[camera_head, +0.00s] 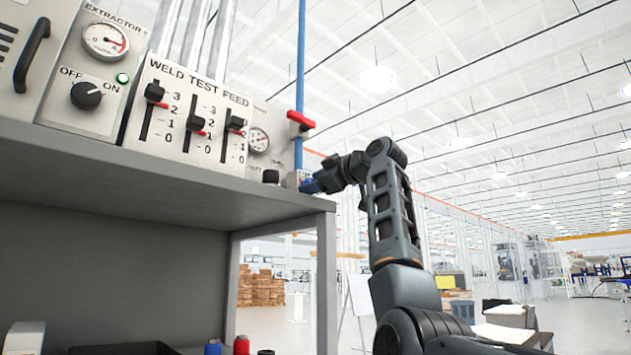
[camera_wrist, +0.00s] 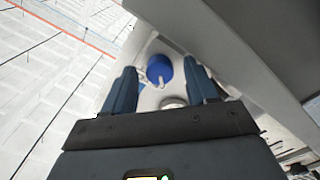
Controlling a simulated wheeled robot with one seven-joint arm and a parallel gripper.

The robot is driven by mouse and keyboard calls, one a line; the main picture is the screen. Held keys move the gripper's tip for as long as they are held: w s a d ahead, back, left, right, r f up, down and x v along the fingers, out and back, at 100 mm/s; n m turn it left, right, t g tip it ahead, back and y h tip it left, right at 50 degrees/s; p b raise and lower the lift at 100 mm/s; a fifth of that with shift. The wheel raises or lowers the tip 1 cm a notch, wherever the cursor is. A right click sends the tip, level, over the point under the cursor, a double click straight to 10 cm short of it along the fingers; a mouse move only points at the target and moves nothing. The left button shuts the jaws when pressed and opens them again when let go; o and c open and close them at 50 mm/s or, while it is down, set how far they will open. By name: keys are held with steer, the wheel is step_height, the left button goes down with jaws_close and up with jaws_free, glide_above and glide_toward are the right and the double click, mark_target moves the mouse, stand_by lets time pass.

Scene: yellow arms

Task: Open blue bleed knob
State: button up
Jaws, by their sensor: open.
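The round blue bleed knob (camera_wrist: 160,66) shows in the wrist view, with a small pale pin or pointer at its near left side. It is on a light grey block or panel. My gripper (camera_wrist: 159,76) is open, with one dark blue finger on the left of the knob and one on the right. A gap shows on both sides, and how far the fingertips reach along the knob's depth is unclear. In the head view my gripper (camera_head: 311,185) is at the right end of the shelf, by the blue pipe's foot. The knob cannot be told apart from the fingers there.
A vertical blue pipe (camera_head: 301,60) with a red-handled valve (camera_head: 301,121) rises above my gripper. A gauge (camera_head: 259,140), a black knob (camera_head: 270,177) and a slider panel (camera_head: 190,115) stand left. The grey shelf (camera_head: 150,165) lies below; open room lies right.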

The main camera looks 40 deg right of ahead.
steer(key=c, duration=1.1)
steer(key=shift+o, duration=0.2)
steer(key=shift+m, duration=0.3)
steer(key=m, duration=0.8)
steer(key=shift+m, duration=0.4)
steer(key=m, duration=0.4)
steer(key=shift+m, duration=2.2)
